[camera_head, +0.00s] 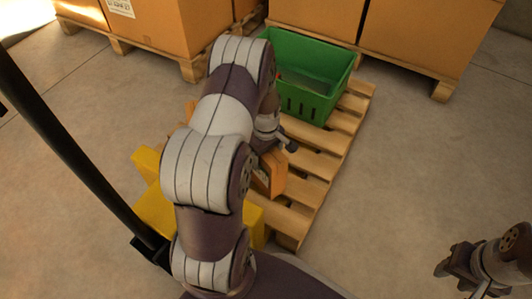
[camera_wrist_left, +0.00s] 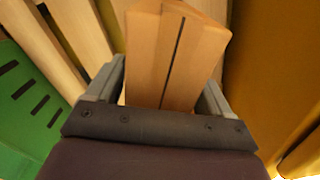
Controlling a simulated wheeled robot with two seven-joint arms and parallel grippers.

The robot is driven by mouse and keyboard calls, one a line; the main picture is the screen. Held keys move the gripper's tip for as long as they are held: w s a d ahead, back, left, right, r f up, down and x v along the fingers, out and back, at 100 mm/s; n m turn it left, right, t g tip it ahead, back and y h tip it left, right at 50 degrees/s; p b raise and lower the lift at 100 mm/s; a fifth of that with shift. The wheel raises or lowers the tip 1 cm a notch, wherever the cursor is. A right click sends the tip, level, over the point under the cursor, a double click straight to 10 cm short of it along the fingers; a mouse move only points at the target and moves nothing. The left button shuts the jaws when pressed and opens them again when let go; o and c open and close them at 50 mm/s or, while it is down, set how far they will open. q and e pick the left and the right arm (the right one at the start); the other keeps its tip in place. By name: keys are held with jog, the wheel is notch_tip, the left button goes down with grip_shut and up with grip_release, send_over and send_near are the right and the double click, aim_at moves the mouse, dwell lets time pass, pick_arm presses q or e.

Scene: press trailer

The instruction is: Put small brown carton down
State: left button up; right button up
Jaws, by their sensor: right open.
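The small brown carton (camera_wrist_left: 172,50) is between the two fingers of my left gripper (camera_wrist_left: 166,78) in the left wrist view, and both fingers meet its sides. In the head view the small brown carton (camera_head: 273,174) shows partly behind my left arm, over the wooden pallet (camera_head: 320,166). I cannot tell whether its underside touches the slats. My right gripper (camera_head: 456,268) is open and empty at the lower right of the head view, above the floor.
A green crate (camera_head: 309,74) stands on the far part of the pallet. A yellow object (camera_head: 153,212) lies left of my left arm. Large cartons (camera_head: 418,32) on pallets line the back. Bare slats show in front of the crate.

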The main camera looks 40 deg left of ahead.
pick_arm(q)
jog(key=shift+o, duration=0.5)
notch_tip(320, 180, up, 12)
jog(key=p, duration=0.8)
jog(key=shift+r, duration=0.1)
jog(key=s+d+r+m, duration=0.5)
jog(key=d+m, duration=0.2)
jog(key=s+d+r+m+t, duration=0.1)
jog(key=s+d+r+m, duration=0.4)
jog(key=d+m, duration=0.3)
jog(key=shift+s+r, duration=0.35)
jog(key=shift+r, duration=0.2)
jog(key=shift+d, duration=0.1)
